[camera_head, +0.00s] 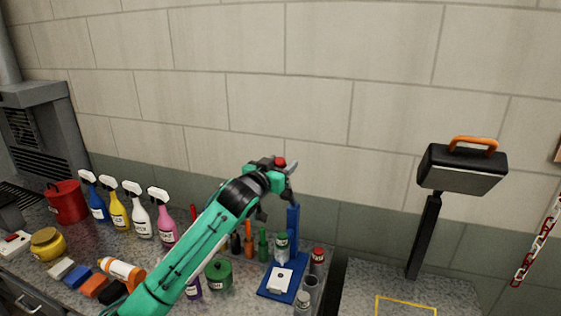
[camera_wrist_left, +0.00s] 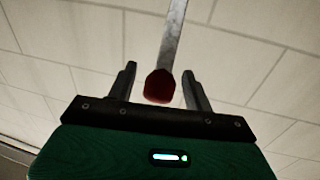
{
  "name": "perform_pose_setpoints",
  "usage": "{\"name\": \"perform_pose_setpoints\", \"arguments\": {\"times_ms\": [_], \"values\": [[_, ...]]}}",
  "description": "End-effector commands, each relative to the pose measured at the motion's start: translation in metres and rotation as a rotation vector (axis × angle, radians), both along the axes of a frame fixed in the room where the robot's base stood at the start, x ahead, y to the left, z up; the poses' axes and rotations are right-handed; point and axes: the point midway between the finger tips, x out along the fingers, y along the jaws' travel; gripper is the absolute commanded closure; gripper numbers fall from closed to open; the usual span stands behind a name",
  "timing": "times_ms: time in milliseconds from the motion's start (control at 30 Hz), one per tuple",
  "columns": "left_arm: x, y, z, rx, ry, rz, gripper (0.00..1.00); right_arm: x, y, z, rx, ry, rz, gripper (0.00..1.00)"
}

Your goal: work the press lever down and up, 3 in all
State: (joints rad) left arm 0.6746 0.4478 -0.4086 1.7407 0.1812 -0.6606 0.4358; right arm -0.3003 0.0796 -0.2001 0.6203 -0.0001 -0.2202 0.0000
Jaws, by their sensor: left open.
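The press has a blue base (camera_head: 275,291) and a blue upright post (camera_head: 293,222) on the bench. Its lever ends in a red knob (camera_head: 280,162), raised high above the post. In the left wrist view the grey lever bar (camera_wrist_left: 174,35) and the dark red knob (camera_wrist_left: 159,87) lie between the fingers. My left gripper (camera_wrist_left: 159,72) is open around the knob, with a visible gap to the fingers on both sides. In the head view my left gripper (camera_head: 278,168) is at the top of the lever, and my arm hides part of the bench. My right gripper is not seen.
Spray bottles (camera_head: 140,212), a red pot (camera_head: 67,202), a green pot (camera_head: 218,273) and an orange bottle (camera_head: 122,272) crowd the bench left of the press. A work lamp (camera_head: 462,168) stands farther right.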

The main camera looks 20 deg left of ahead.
Motion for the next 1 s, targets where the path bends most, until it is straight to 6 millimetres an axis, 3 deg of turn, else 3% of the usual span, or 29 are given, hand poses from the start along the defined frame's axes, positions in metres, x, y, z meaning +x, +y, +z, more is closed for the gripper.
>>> {"name": "perform_pose_setpoints", "arguments": {"times_ms": [233, 500, 767, 1000], "values": [[0.001, 0.000, 0.000, 0.000, 0.000, 0.000, 0.49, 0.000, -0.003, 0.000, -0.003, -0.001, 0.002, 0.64], [0.000, 0.000, 0.000, 0.000, 0.000, 0.000, 1.00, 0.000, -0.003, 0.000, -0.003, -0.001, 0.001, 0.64], [-0.002, -0.001, -0.003, -0.001, -0.008, -0.001, 1.00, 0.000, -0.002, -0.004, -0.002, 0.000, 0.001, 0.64], [-0.014, -0.001, -0.017, -0.004, -0.063, -0.002, 1.00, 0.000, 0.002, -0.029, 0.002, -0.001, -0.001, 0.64]]}}
